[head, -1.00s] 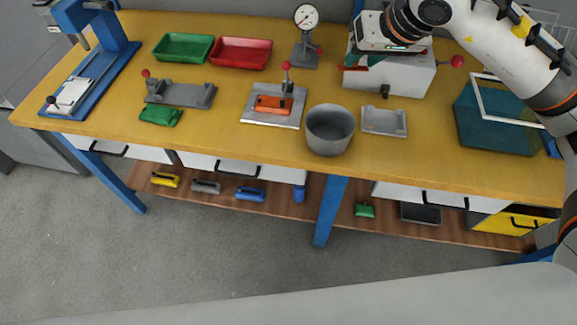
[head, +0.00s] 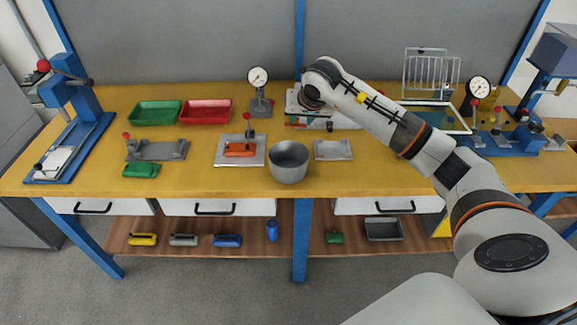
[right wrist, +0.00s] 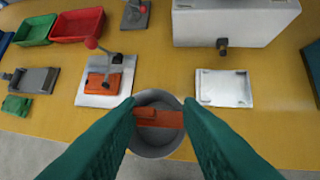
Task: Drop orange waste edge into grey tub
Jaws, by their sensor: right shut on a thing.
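My right gripper (right wrist: 159,112) is shut on the orange waste edge (right wrist: 158,118), a thin strip lying across between its green fingertips. In the right wrist view the strip shows against the opening of the grey tub (right wrist: 155,148), with the tub's rim visible around it. The strip's height above the tub is hard to tell. In the head view the round grey tub (head: 288,165) stands upright near the front edge of the bench. The right gripper (head: 308,122) shows small above and behind it. My left gripper is not in view.
Left of the tub, a plate with a red-knobbed clamp bears an orange part (head: 240,150). A grey fixture (head: 333,151) lies right of the tub. Green (head: 155,113) and red (head: 206,112) trays and a dial gauge (head: 259,90) stand behind. A white box (right wrist: 235,22) is near.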

